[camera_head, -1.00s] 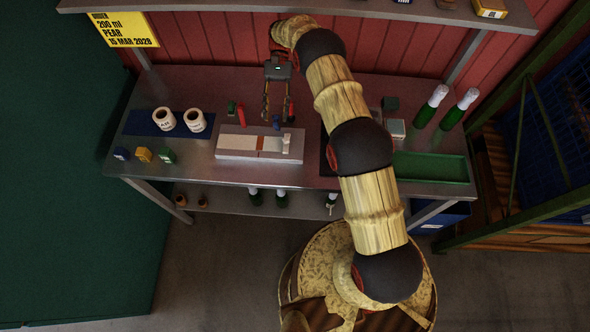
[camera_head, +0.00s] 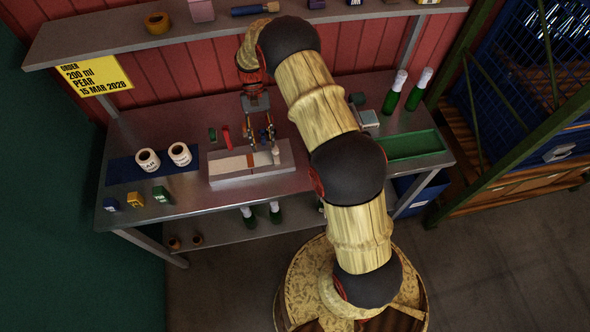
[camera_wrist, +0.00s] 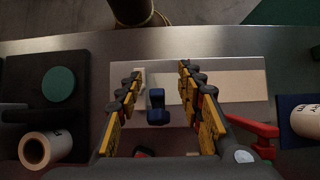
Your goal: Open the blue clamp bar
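The blue clamp bar (camera_wrist: 156,108) is upright in the wrist view, at the near edge of the pale fixture (camera_wrist: 238,86). My gripper (camera_wrist: 162,90) is open, with one yellow-and-black finger on each side of the blue bar and a visible gap to each. In the head view my gripper (camera_head: 259,138) points down over the back edge of the fixture (camera_head: 228,178). There its fingers largely hide the blue bar. A red clamp bar (camera_head: 227,137) stands to the left at the fixture's back; it also shows in the wrist view (camera_wrist: 253,128).
Two label rolls (camera_head: 148,160) lie on a blue mat (camera_head: 122,172) at left. Small coloured blocks (camera_head: 135,200) line the front left edge. Bottles (camera_head: 391,98) and a green tray (camera_head: 412,146) are at right. A shelf (camera_head: 110,40) hangs above the back.

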